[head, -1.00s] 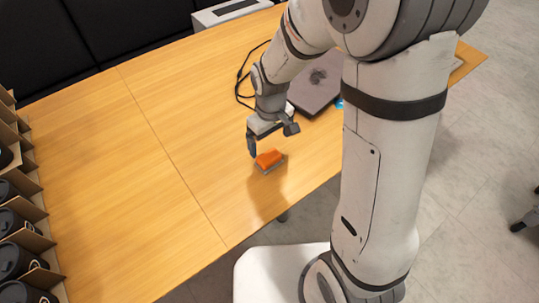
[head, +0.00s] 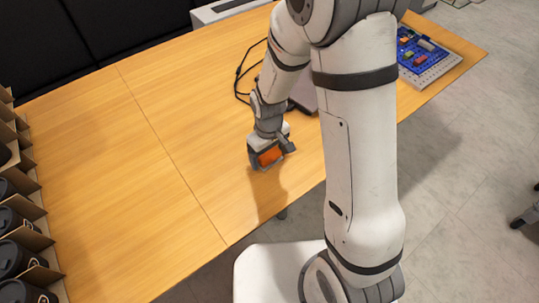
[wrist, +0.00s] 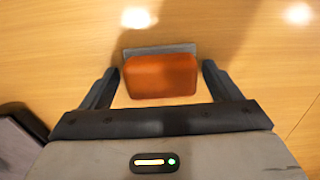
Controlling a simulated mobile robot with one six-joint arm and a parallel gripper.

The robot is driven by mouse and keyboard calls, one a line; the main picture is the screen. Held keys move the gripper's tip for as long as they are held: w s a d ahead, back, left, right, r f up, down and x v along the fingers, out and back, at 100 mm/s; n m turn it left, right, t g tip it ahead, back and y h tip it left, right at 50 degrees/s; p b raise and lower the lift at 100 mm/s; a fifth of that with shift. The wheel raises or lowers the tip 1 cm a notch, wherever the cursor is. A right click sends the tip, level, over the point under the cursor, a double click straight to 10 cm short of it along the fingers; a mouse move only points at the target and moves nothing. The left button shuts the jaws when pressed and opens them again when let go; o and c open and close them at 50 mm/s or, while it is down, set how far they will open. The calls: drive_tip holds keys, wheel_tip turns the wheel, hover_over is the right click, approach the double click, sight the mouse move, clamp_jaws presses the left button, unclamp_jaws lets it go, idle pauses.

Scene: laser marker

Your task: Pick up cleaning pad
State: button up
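The cleaning pad (head: 270,156) is a small orange block with a grey layer, on the wooden table near its front edge. It also shows in the wrist view (wrist: 161,76), with the grey strip along its far side. My gripper (head: 268,158) is down at the pad in the head view. In the wrist view my gripper (wrist: 159,75) is open, with one finger on each side of the pad. A narrow gap shows between each finger and the pad.
The wooden table (head: 150,150) is clear to the left of the pad. A blue board with small parts (head: 425,52) is at the far right. Boxes of black cups (head: 15,225) stand at the left.

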drive_tip(key=c, duration=0.8)
wheel_tip(320, 180, up, 10)
drive_tip(key=shift+r+p, duration=0.1)
drive_tip(key=shift+p, duration=0.25)
drive_tip(key=o, duration=0.5)
drive_tip(key=shift+c, duration=0.2)
drive_tip(key=c, duration=0.4)
